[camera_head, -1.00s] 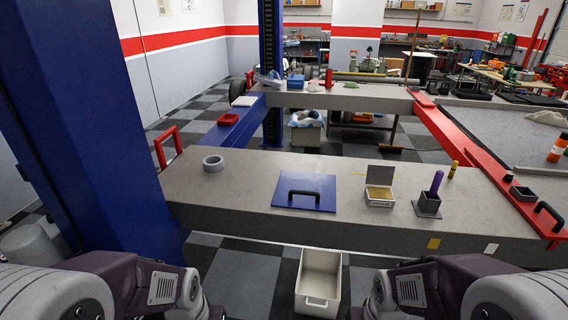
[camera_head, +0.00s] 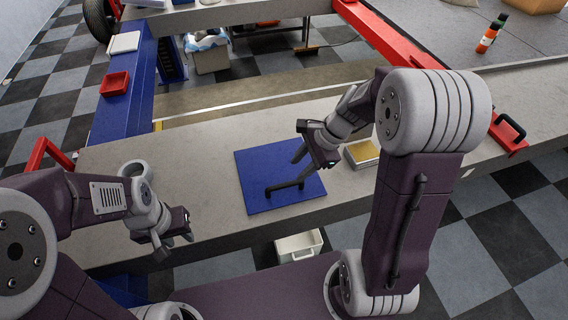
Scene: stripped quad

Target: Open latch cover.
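The latch cover is a flat blue panel (camera_head: 258,168) lying on the grey bench top, with a black bar handle (camera_head: 284,187) near its front edge. My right gripper (camera_head: 312,160) hangs over the panel's right part, just above the handle. Its fingers look spread apart, and I cannot tell whether they touch the handle. My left gripper (camera_head: 172,248) is in front of the bench at the left, away from the panel, and its fingers look parted and empty.
A box with a yellow top (camera_head: 362,152) stands right of the panel, partly behind my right arm. A white bin (camera_head: 298,246) is below the bench front. A red tray (camera_head: 115,83) lies on the blue beam at the left. Bench left of the panel is mostly clear.

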